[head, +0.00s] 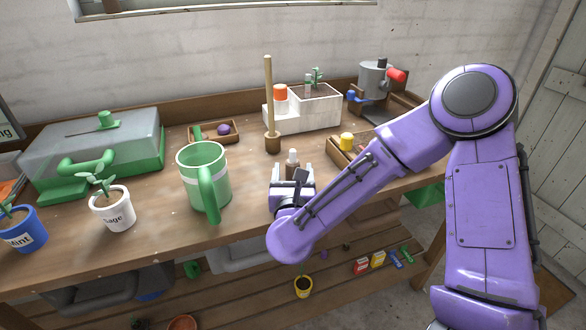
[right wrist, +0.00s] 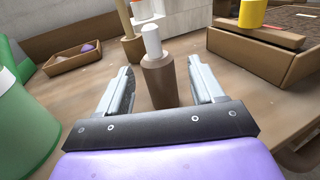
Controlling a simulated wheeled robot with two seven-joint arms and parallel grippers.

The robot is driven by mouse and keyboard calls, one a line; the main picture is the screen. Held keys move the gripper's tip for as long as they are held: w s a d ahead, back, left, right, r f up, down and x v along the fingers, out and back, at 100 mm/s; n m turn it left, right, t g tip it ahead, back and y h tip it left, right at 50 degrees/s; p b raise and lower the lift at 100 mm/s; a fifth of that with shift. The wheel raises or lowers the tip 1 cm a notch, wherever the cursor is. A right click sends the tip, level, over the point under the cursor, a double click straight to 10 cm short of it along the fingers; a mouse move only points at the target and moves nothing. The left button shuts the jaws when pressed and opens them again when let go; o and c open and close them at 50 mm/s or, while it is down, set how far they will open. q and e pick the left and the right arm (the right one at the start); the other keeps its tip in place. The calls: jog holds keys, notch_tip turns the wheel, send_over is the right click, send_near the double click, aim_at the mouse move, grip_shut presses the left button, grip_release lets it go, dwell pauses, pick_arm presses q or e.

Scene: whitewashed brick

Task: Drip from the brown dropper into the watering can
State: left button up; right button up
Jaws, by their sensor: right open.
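The brown dropper (right wrist: 158,80), a small brown bottle with a white rubber top, stands upright on the bench. In the head view its white top (head: 292,157) shows just beyond my right gripper. My right gripper (right wrist: 163,90) is open, with one finger on each side of the bottle; I see gaps between fingers and bottle, so it is not gripped. The watering can (head: 203,175) is a large green can with a pale band and a green handle, standing left of the gripper. Its edge also shows at the left of the right wrist view (right wrist: 22,130). My left gripper is not in view.
A wooden stick in a round brown base (head: 272,144) stands behind the dropper. A wooden tray with a yellow item (head: 347,141) is at right. A white planter box (head: 305,115) stands behind. Potted sage (head: 113,214) and a green-based clear-lidded box (head: 95,150) are at left.

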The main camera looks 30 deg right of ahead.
jog(key=c, duration=1.1)
jog(key=shift+c, duration=0.2)
